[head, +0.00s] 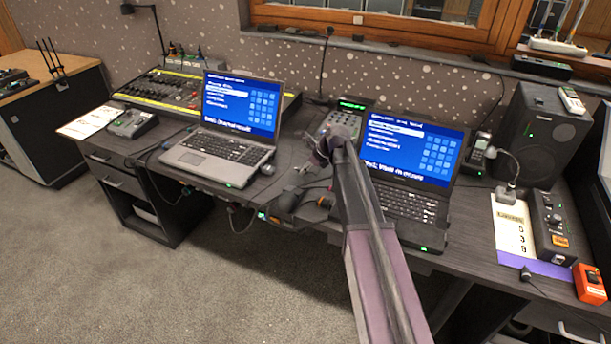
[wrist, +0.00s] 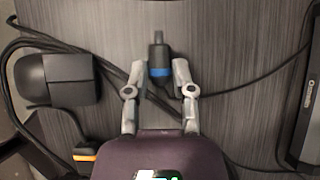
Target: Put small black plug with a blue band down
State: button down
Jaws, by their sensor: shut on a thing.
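The small black plug with a blue band (wrist: 159,55) is between the two grey fingers of my gripper (wrist: 159,73) in the wrist view. The fingers are shut on it, one on each side, near the blue band. Its narrow end points to the top of the picture. Dark wood-grain desk top shows behind it; I cannot tell whether the plug touches the desk. In the head view my arm reaches over the desk (head: 470,223) between the two laptops; the plug cannot be made out there.
A black rounded device (wrist: 70,79) lies left of my gripper, with dark cables around it. A black labelled edge (wrist: 302,125) stands at right. The left laptop (head: 215,150) and right laptop (head: 405,205) flank my arm. Bare desk shows above the plug.

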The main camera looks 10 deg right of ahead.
jog(key=shift+f+b, duration=0.35)
jog(key=shift+f, duration=0.25)
jog(key=shift+f+b, duration=0.3)
jog(key=shift+f, duration=0.05)
jog(key=shift+c, duration=2.3)
grip_release()
jog(key=shift+r, duration=0.15)
jog(key=shift+r+p, duration=0.35)
jog(key=shift+p, duration=0.15)
jog(key=shift+p+v, duration=0.9)
jog(key=shift+v, duration=0.15)
jog(key=p+v, duration=0.7)
jog(key=v, duration=0.2)
jog(key=shift+s+d+r+p, duration=0.2)
jog(key=shift+r+p, duration=0.05)
jog(key=shift+p, duration=0.15)
